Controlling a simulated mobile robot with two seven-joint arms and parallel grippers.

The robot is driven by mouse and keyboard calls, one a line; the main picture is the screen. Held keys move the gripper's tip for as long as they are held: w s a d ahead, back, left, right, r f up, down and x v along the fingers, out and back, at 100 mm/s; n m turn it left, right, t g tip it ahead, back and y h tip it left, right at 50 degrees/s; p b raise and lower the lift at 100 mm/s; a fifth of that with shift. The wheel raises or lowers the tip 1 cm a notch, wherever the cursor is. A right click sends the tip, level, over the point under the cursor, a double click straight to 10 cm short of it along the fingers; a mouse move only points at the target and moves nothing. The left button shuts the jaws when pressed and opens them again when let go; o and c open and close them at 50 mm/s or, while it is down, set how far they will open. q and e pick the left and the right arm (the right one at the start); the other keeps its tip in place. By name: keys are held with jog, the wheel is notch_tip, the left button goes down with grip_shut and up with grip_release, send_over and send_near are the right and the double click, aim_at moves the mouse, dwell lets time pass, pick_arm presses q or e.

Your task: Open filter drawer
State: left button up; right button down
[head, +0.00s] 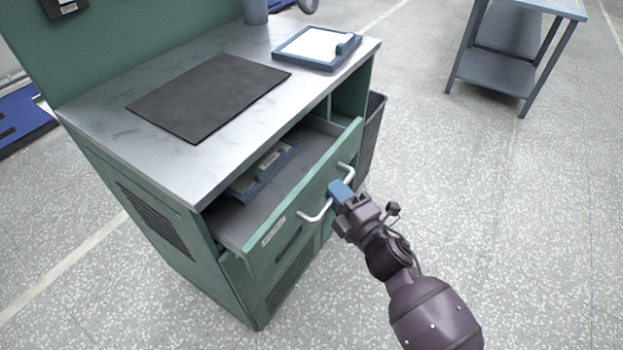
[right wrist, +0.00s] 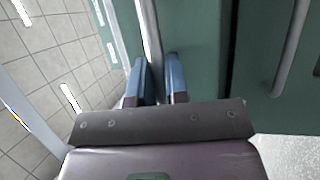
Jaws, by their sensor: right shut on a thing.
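The filter drawer (head: 286,229) of the green cabinet is pulled well out, and its grey inside shows. Its pale bar handle (head: 315,213) runs along the front. My right gripper (head: 338,190) is shut on the middle of this handle. The right wrist view shows the two blue fingers (right wrist: 157,80) on either side of the handle bar (right wrist: 148,35). A blue-edged item (head: 262,175) lies inside the drawer, partly hidden under the worktop. My left gripper is not in view.
The metal worktop (head: 130,128) carries a dark mat (head: 208,97) and a blue tray with a white sheet (head: 312,46). A grey bin (head: 372,138) stands beside the cabinet. A blue-grey table (head: 510,65) stands at the back right. The floor on the right is clear.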

pick_arm(q)
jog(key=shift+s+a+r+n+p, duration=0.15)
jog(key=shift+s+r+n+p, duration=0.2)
jog(key=shift+p, duration=0.35)
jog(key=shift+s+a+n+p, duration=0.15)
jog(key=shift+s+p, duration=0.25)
jog(key=shift+p, duration=0.25)
pick_arm(e)
jog(key=s+d, duration=1.1)
jog(key=d, duration=0.4)
jog(key=shift+s+d, duration=0.2)
jog(key=shift+d, duration=0.2)
jog(key=c, duration=1.1)
grip_release()
jog(key=shift+c, duration=0.2)
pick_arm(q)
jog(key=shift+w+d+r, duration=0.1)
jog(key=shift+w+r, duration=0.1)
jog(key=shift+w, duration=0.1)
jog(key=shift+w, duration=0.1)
